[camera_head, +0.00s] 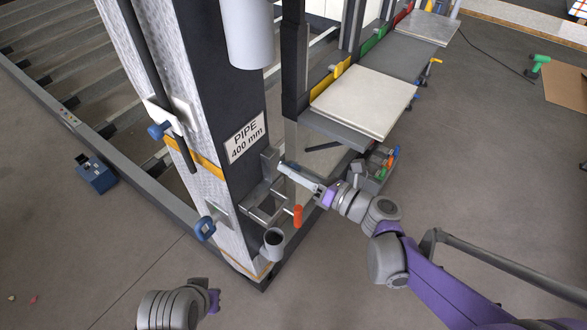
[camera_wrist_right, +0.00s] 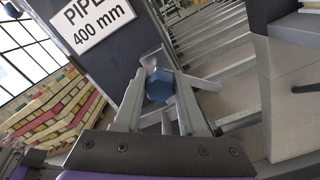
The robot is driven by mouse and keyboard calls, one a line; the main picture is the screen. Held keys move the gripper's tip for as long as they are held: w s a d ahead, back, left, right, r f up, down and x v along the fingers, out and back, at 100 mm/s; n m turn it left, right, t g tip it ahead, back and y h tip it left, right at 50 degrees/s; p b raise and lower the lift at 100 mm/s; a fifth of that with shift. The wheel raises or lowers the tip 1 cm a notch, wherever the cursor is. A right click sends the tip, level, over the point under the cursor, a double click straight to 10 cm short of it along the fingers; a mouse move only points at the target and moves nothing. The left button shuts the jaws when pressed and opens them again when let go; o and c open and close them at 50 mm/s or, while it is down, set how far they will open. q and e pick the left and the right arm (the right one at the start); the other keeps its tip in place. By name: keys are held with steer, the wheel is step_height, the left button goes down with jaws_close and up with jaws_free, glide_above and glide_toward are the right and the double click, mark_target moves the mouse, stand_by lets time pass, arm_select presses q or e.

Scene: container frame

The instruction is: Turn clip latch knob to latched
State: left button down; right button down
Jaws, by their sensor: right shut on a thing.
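A blue hexagonal knob (camera_wrist_right: 159,85), apparently the clip latch knob, sits by the dark post below the "PIPE 400 mm" sign (camera_wrist_right: 92,22). My right gripper (camera_wrist_right: 160,100) is shut on it, with one finger on each side. In the head view my right gripper (camera_head: 287,169) reaches in from the right to a grey bracket (camera_head: 270,161) on the post. The gripped knob is hidden there, and I cannot tell its turn angle. My left gripper (camera_head: 213,299) shows only as a small purple part at the bottom; its fingers are hidden.
Two other blue knobs (camera_head: 160,130) (camera_head: 205,228) are on the post's left side. The floor at the lower right is clear.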

steer(key=m, duration=0.4)
steer(key=shift+m, duration=0.3)
steer(key=m, duration=0.4)
steer(key=shift+b, duration=0.35)
steer(key=shift+m, duration=0.3)
steer(key=shift+c, duration=2.3)
jaws_free()
steer(key=p+v, duration=0.1)
steer(key=v, duration=1)
steer(key=shift+a, duration=0.1)
